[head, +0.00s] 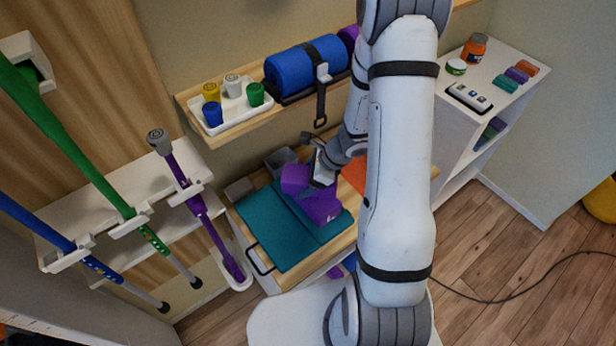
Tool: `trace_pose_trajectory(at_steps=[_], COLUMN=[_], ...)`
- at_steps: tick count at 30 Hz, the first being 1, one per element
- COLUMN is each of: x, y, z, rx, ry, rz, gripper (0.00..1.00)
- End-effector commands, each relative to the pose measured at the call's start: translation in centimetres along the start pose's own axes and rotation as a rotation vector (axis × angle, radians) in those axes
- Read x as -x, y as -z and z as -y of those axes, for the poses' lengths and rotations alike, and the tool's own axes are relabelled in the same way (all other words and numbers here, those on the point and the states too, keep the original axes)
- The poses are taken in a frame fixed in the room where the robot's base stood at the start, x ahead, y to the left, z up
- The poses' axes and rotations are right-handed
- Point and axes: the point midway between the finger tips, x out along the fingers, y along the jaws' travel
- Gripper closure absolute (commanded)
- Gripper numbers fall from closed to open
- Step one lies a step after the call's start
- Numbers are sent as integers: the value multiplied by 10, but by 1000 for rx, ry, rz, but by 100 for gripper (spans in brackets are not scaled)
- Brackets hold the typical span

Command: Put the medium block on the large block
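Two purple blocks are on or over the teal mat (272,228) on the low wooden-topped bench. The smaller-looking one (294,179) is at the upper left, perhaps the medium block. The larger-looking one (322,207), perhaps the large block, is just below and right of it, with a small pale mark on its side. My gripper (319,178) is right beside the upper block and above the lower one. Its fingertips are small and partly hidden. I cannot tell whether it grips a block or whether the two blocks touch.
Grey bins (280,158) stand behind the mat. An orange item (355,174) is partly hidden by my arm. A wall shelf above holds a tray (236,110) of cups and a blue roll (292,70). Crutches (205,215) hang left. A white cabinet (455,125) stands right.

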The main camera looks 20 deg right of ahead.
Motion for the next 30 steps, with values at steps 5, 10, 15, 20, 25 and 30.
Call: trace_pose_trajectory(at_steps=[5,10,15,20,25,30], x=[0,1,18,52,87,111], y=[0,-1,-2,-2,-2,-2], z=[0,0,1,2,1,1], rx=[0,1,2,3,3,3], ry=[0,-1,4,6,5,2], rz=[0,0,1,1,0,0], gripper=[17,17,17,17,17,17])
